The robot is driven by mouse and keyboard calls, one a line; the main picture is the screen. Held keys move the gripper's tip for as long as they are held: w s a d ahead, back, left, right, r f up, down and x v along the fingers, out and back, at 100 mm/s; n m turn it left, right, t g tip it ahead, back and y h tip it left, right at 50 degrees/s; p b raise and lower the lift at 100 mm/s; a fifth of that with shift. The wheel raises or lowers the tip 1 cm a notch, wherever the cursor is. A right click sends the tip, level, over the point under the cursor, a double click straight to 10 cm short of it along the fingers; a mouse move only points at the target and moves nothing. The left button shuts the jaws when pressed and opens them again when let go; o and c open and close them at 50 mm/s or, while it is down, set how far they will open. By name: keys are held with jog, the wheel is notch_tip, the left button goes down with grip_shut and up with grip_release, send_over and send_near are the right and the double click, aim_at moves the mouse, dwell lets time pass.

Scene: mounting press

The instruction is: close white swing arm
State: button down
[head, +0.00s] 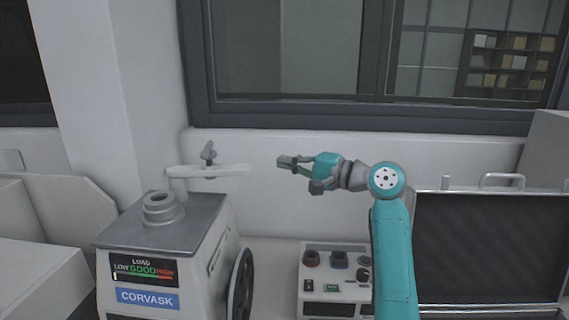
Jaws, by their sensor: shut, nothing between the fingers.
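The white swing arm (215,171) sits on a short post at the back of the press (165,232) and points right, away from the round grey opening (160,207) on the press top. A grey wing-shaped handle (208,152) stands on the swing arm. My gripper (284,162) is shut and empty. It is in the air to the right of the swing arm's free end, apart from it in the picture, with its fingers pointing left.
A dark handwheel (240,285) is on the press's right side. A control box with knobs (334,280) stands right of the press. An open dark case (490,245) is at the right. A wall and window (290,50) lie behind.

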jog(key=a, duration=0.7)
jog(key=shift+s+a, duration=0.2)
jog(key=shift+s, duration=0.1)
jog(key=shift+s+a, duration=0.1)
dwell(0.4)
